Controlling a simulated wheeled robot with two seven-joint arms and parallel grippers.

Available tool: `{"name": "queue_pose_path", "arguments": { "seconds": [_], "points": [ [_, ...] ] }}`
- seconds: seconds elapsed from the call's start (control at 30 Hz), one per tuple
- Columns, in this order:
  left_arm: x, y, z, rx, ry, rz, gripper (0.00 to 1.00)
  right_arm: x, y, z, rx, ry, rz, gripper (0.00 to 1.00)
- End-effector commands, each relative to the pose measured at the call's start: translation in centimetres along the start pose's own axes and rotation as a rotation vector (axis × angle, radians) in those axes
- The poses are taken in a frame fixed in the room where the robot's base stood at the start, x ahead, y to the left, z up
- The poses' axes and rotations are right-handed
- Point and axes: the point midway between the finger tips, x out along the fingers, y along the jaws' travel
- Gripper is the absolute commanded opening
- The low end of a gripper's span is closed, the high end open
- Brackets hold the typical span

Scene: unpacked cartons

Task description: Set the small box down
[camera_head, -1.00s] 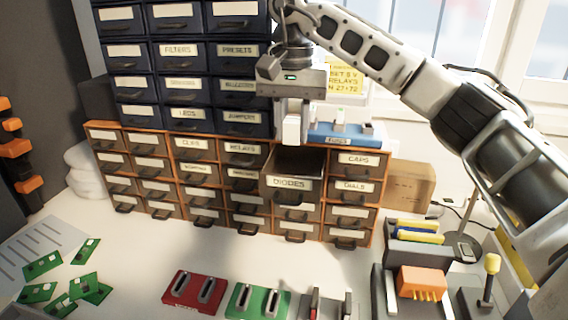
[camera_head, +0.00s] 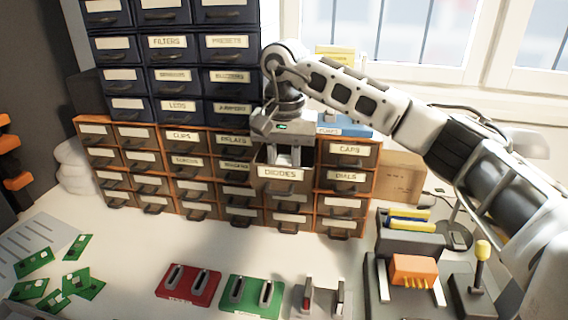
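My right gripper (camera_head: 283,154) comes in from the right and points down into the open drawer labelled DIODES (camera_head: 281,173), in the orange-framed lower cabinet. Its two pale fingers reach behind the drawer's front panel, so the tips are hidden. A small white box showed between the fingers earlier. I cannot make it out clearly now, nor tell whether the fingers still grip it. My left gripper is not in view.
Dark blue drawers (camera_head: 168,76) stand on the orange-framed cabinet. A blue tray (camera_head: 345,131) sits on its top, right of my arm. A cardboard box (camera_head: 403,178) is beside it. Red (camera_head: 188,285) and green (camera_head: 251,296) holders and green boards (camera_head: 78,247) lie in front.

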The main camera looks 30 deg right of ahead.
Motion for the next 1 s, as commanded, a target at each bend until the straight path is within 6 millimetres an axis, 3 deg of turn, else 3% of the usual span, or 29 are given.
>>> {"name": "queue_pose_path", "arguments": {
  "seconds": [0.07,0.1,0.17,0.53,0.8,1.0],
  "points": [
    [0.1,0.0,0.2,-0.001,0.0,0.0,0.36,0.3,0.0,0.0,0.0,0.0,0.0,0.04],
    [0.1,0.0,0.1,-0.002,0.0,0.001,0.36,0.3,0.0,0.0,0.0,0.0,0.0,0.35],
    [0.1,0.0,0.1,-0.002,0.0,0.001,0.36,0.3,0.0,0.0,0.0,0.0,0.0,0.48],
    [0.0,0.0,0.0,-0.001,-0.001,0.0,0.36,-0.5,0.0,0.0,0.0,0.001,-0.001,0.48],
    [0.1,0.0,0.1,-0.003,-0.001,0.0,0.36,-5.0,-0.1,-0.1,0.001,0.002,-0.003,0.48],
    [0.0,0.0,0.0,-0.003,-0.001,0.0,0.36,-7.2,-0.1,0.0,0.0,0.0,0.0,0.48]
  ]
}}
